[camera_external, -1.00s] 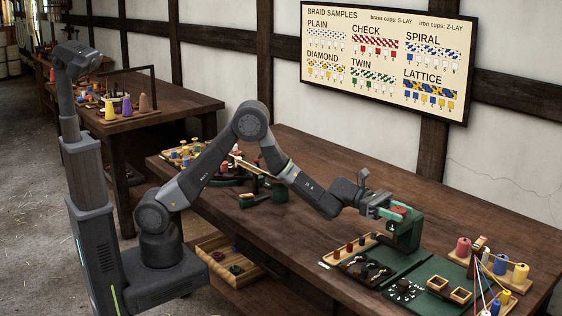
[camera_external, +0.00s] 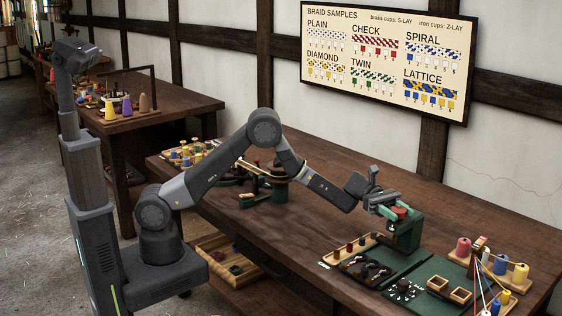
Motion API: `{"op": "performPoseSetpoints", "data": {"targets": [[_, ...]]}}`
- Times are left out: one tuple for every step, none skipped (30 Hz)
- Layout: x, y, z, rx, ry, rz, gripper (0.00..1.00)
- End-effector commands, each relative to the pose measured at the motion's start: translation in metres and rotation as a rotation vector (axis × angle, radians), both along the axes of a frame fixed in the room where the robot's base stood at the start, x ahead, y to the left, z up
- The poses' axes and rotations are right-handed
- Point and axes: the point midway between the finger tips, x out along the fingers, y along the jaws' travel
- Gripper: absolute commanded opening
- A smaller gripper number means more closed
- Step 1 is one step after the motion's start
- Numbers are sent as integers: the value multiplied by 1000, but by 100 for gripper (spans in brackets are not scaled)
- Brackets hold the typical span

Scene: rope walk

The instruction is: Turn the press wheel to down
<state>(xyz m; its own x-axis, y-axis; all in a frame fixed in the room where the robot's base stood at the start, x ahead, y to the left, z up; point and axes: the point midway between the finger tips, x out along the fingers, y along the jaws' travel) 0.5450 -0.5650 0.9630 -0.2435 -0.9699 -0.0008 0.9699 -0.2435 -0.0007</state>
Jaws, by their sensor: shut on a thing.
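The press (camera_external: 405,236) is a green frame standing on the long workbench, in front of my arm. Its press wheel (camera_external: 402,212) shows as a small red disc near its top, partly covered by my gripper. My gripper (camera_external: 393,208) reaches down from the left onto the wheel, with pale green fingers shut on it. The fingertips and their exact contact on the rim are too small to see clearly. The wheel's markings and its present setting cannot be read.
A wooden peg rack (camera_external: 347,250), a dark tray (camera_external: 366,268) and a green mat (camera_external: 420,285) lie before the press. Colored spools (camera_external: 500,264) stand at right. A green-based apparatus (camera_external: 268,190) stands to the left. The bench behind the press is clear.

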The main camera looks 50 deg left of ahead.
Motion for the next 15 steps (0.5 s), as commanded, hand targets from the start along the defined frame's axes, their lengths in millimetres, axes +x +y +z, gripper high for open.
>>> {"op": "performPoseSetpoints", "data": {"targets": [[0, 0, 0, -1, 0, 0, 22], [0, 0, 0, -1, 0, 0, 22], [0, 0, 0, -1, 0, 1, 22], [0, 0, 0, -1, 0, 1, 22], [0, 0, 0, -1, 0, 1, 49], [0, 0, 0, -1, 0, 1, 57], [0, 0, 0, -1, 0, 1, 62], [0, 0, 0, -1, 0, 1, 66], [0, 0, 0, -1, 0, 1, 66], [0, 0, 0, -1, 0, 1, 66], [0, 0, 0, -1, 0, 1, 66], [0, 0, 0, -1, 0, 1, 66], [0, 0, 0, -1, 0, 1, 66], [0, 0, 0, -1, 0, 1, 66], [0, 0, 0, -1, 0, 1, 66]]}}
